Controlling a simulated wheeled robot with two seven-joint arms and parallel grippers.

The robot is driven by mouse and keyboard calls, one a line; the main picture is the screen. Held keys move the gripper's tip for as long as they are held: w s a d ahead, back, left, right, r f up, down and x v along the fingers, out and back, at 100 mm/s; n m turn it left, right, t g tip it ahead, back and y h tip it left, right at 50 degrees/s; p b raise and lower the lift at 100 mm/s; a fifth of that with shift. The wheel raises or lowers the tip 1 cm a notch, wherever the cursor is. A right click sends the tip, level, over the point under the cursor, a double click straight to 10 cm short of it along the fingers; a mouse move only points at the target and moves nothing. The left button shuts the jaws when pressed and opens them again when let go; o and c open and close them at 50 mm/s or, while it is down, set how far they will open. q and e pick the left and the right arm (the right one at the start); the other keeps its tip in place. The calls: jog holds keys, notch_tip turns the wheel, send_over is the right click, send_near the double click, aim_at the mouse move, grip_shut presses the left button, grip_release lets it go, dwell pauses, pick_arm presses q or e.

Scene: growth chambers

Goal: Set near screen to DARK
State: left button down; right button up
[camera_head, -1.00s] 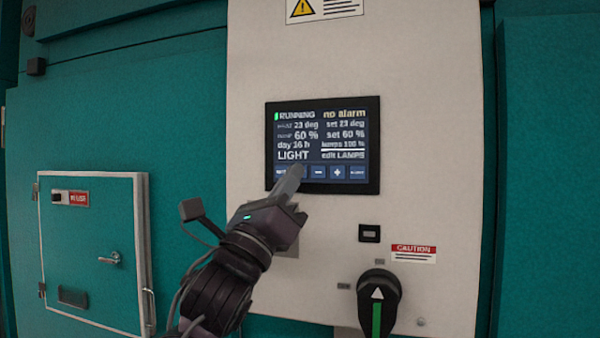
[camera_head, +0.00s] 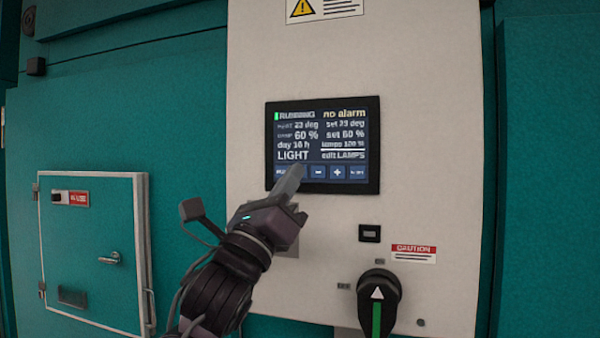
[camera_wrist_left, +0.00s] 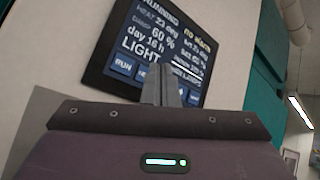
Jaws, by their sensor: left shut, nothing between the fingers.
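The near screen (camera_head: 345,130) is a dark display set in a pale panel. It reads RUNNING, no alarm, 23 deg, 60 %, day 16 h, LIGHT and edit LAMPS. A row of blue buttons runs along its lower edge, with minus (camera_head: 318,172) and plus (camera_head: 337,172) visible. My left gripper (camera_head: 297,168) is shut and empty, its fingertips at the lower left of the screen, over part of the button row. Whether they touch the glass I cannot tell. My right gripper is not in view.
Below the screen are a small black switch (camera_head: 369,233), a red CAUTION label (camera_head: 413,253) and a black rotary handle (camera_head: 379,295) with a green stripe. A teal hatch (camera_head: 95,225) with a latch is at the left. A warning label (camera_head: 325,9) is above.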

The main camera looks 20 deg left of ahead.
pick_arm(q)
jog(key=shift+w, duration=0.2)
jog(key=shift+w, duration=0.15)
jog(key=shift+w, duration=0.35)
dwell(0.9)
jog(key=shift+f+b, duration=0.15)
jog(key=shift+b, duration=0.25)
jog(key=shift+s+f+b, duration=0.2)
jog(key=shift+f+b, duration=0.05)
jog(key=shift+b, duration=0.15)
jog(key=shift+s, duration=0.2)
jog(key=shift+s, duration=0.1)
